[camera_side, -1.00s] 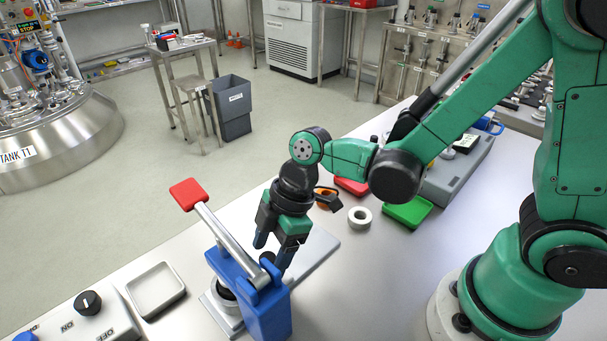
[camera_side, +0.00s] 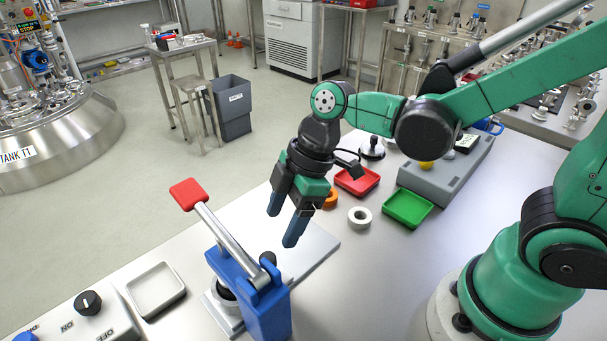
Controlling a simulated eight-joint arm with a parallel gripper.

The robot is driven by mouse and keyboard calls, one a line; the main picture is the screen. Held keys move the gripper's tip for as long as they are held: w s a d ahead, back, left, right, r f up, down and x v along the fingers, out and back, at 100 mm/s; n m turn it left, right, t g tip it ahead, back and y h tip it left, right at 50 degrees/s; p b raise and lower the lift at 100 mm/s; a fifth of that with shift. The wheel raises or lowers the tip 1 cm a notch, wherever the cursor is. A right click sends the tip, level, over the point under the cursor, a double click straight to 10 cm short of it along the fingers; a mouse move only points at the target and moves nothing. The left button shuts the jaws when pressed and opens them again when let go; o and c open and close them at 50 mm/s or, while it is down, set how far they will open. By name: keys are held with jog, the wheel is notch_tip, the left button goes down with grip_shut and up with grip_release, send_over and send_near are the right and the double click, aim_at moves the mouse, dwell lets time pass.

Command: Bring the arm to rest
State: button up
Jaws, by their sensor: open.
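My green and black arm reaches in from the right over the steel table (camera_side: 375,265). My gripper (camera_side: 281,228) points down with its two blue-tipped fingers apart. It is empty and hangs above the pale plate (camera_side: 318,246), behind and to the right of the blue lever press. It touches nothing that I can see.
The blue lever press (camera_side: 262,300) stands in front with its red handle (camera_side: 188,194) raised. A white ring (camera_side: 360,216), an orange ring (camera_side: 330,198), a red tray (camera_side: 357,181) and a green tray (camera_side: 408,208) lie near my gripper. A grey box (camera_side: 446,178) stands behind.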

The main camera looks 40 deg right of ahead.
jog(key=d+r+m+t+h, duration=0.4)
jog(key=d+m, duration=0.7)
jog(key=m, duration=0.3)
jog(key=shift+s+r+t, duration=0.35)
jog(key=shift+r+t, duration=0.25)
jog(key=shift+t, duration=0.2)
jog(key=o, duration=0.3)
jog(key=shift+o, duration=1.2)
jog(key=shift+w+a+r+m, duration=0.1)
jog(key=shift+a+r+m, duration=0.1)
jog(key=shift+m, duration=0.2)
jog(key=w+a+r+m+g+y, duration=0.1)
jog(key=a+r+m+g+y, duration=0.5)
jog(key=a+r+m, duration=0.8)
notch_tip(320, 180, down, 12)
jog(key=m+g+h, duration=0.1)
jog(key=m, duration=0.2)
jog(key=shift+d+r, duration=0.25)
jog(key=shift+d, duration=0.1)
